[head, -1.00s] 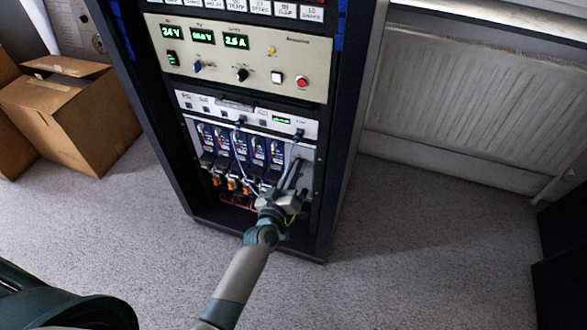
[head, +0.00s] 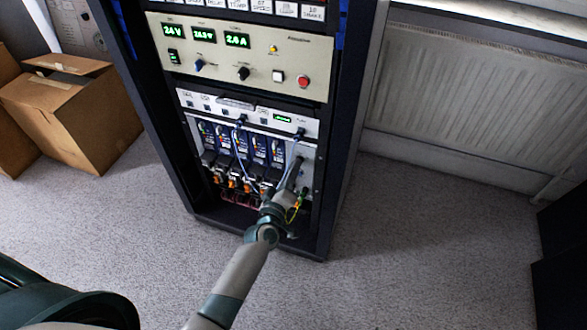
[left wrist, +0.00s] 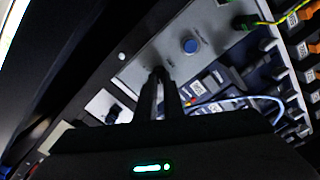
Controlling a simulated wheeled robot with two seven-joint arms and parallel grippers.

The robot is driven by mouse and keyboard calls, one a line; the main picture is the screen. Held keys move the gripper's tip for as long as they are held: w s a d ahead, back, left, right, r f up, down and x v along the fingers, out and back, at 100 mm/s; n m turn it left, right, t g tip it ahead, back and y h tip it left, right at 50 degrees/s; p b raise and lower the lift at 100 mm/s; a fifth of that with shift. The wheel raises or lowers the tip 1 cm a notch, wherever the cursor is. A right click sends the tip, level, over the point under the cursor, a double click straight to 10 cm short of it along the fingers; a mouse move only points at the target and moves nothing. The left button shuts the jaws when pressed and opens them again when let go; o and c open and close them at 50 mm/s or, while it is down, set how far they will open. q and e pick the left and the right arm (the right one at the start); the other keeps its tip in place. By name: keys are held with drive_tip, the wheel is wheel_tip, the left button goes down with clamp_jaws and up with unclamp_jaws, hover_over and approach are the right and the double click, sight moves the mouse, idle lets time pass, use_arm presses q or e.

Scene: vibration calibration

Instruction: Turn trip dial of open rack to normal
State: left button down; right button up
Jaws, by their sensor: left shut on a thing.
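The open rack (head: 347,150) stands dark and upright in the head view, with a row of modules low inside it. My left gripper (head: 295,172) reaches in at the right end of that row, against a light grey panel (left wrist: 150,62). In the left wrist view, the left gripper's dark fingertips (left wrist: 161,74) are close together at this panel, shut on a small dark thing that is mostly hidden. It is probably the trip dial; its pointer and markings cannot be read. A round blue button (left wrist: 190,45) sits on the same panel beside the fingers. My right gripper is not in view.
A cream panel (head: 225,84) with green readouts, knobs and a red button is above. Blue cables (head: 239,150) hang before the modules. A yellow-green wire (head: 293,212) is close to my gripper. Cardboard boxes (head: 75,115) stand left, a radiator (head: 470,105) right.

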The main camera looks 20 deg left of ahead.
use_arm(q)
drive_tip(key=shift+w+a+r, duration=0.1)
drive_tip(key=shift+r, duration=0.15)
drive_tip(key=c, duration=1.9)
unclamp_jaws()
drive_tip(key=shift+o, duration=0.2)
drive_tip(key=shift+f, duration=0.3)
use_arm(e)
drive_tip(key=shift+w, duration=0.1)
use_arm(q)
drive_tip(key=s, duration=1.7)
drive_tip(key=shift+s+a+p, duration=0.2)
drive_tip(key=shift+a+p, duration=0.1)
drive_tip(key=shift+p, duration=0.05)
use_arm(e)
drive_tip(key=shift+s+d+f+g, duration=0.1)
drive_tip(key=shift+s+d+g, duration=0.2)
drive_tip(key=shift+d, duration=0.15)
